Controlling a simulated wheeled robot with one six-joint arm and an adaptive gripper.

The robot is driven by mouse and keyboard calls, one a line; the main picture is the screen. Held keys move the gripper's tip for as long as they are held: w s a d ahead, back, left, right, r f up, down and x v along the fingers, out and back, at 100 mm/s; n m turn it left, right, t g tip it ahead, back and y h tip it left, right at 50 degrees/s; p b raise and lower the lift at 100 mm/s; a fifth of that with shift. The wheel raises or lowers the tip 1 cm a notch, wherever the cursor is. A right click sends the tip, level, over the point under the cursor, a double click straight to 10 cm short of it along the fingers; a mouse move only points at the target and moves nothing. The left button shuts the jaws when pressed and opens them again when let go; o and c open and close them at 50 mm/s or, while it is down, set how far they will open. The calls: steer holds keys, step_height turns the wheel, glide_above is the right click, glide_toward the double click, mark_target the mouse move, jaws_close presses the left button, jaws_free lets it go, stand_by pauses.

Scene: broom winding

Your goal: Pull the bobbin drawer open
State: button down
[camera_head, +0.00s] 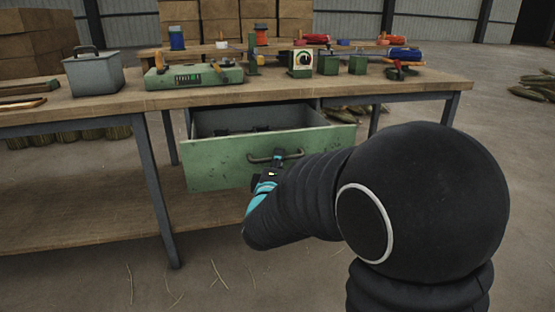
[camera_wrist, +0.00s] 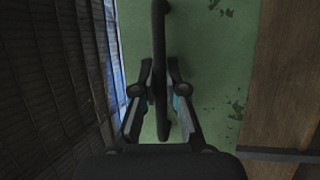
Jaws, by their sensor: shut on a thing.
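The green bobbin drawer (camera_head: 225,160) hangs under the workbench and stands pulled out, with its inside showing. Some dark items lie in it, too dim to make out. Its dark bar handle (camera_head: 290,154) is on the front face. My gripper (camera_head: 276,160) is at the handle. In the wrist view, the handle (camera_wrist: 160,30) runs between the two fingers of my gripper (camera_wrist: 160,88), which are shut on it. The worn green drawer front (camera_wrist: 215,70) fills the middle behind it.
The wooden workbench (camera_head: 130,104) carries a grey lidded box (camera_head: 94,75), a green device (camera_head: 195,77), a dial box (camera_head: 300,64) and spools. A lower shelf (camera_head: 90,205) lies beneath. Straw bits lie on the floor in front. Cardboard boxes (camera_head: 265,18) stand behind.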

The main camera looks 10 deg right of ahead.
stand_by(0.3)
steer(key=c, duration=1.2)
jaws_free()
steer(key=shift+s, duration=0.1)
steer(key=v, duration=1.2)
